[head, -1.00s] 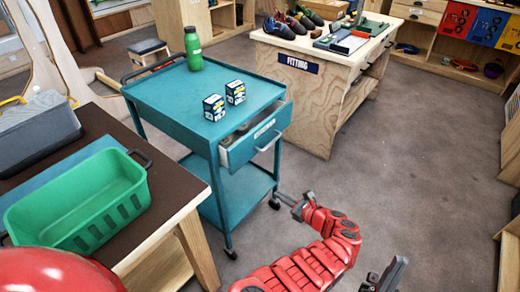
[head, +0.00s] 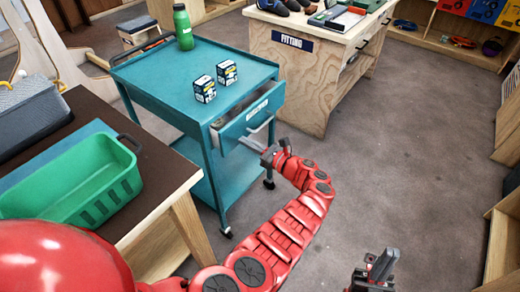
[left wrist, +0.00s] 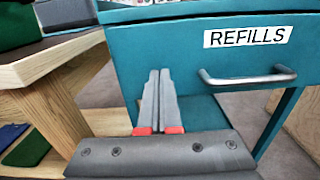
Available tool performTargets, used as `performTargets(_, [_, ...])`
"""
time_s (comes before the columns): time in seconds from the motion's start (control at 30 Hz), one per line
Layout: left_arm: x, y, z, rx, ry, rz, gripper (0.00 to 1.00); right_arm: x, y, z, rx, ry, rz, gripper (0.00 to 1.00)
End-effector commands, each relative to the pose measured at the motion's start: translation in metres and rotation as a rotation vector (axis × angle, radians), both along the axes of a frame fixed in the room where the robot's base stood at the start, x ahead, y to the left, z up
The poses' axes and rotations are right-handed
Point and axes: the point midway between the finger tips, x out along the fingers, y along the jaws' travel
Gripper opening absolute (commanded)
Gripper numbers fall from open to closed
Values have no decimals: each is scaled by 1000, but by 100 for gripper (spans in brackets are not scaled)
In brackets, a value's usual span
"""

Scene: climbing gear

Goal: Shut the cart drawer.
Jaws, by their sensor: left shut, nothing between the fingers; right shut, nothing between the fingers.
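The teal cart (head: 180,85) stands left of centre in the head view. Its drawer (head: 247,118) sticks out a little at the near right side, with a thin strip of its inside showing. In the left wrist view the drawer front (left wrist: 150,40) carries a REFILLS label and a metal handle (left wrist: 248,77). My left gripper (head: 250,143) is shut and empty at the lower part of the drawer front; in the wrist view its fingers (left wrist: 160,75) point at the front, left of the handle. I cannot tell whether they touch it. My right gripper (head: 378,264) is shut and empty over the floor.
Two small boxes (head: 216,82) and a green bottle (head: 183,27) stand on the cart top. A table with a green basket (head: 75,185) is at left. A wooden FITTING bench (head: 295,75) stands behind the cart. The floor at right is clear.

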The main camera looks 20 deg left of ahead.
Motion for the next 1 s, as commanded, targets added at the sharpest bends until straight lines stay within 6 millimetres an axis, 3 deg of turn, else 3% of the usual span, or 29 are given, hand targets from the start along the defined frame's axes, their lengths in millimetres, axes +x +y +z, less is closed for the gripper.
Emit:
performTargets(0.2, [6, 17, -1, 0, 1, 0, 0, 0, 0, -3, 0, 0, 0, 0])
performTargets(0.63, [8, 21, -1, 0, 0, 0, 0, 0, 0, -4, 0, 0, 0, 0])
performTargets(0.9, [20, 59, -3, 2, 2, 3, 0, 0, 0, -14, 0, 0, 0, 0])
performTargets(1.0, [22, 65, -1, 1, 2, 2, 0, 0, 0, -14, 0, 0, 0, 0])
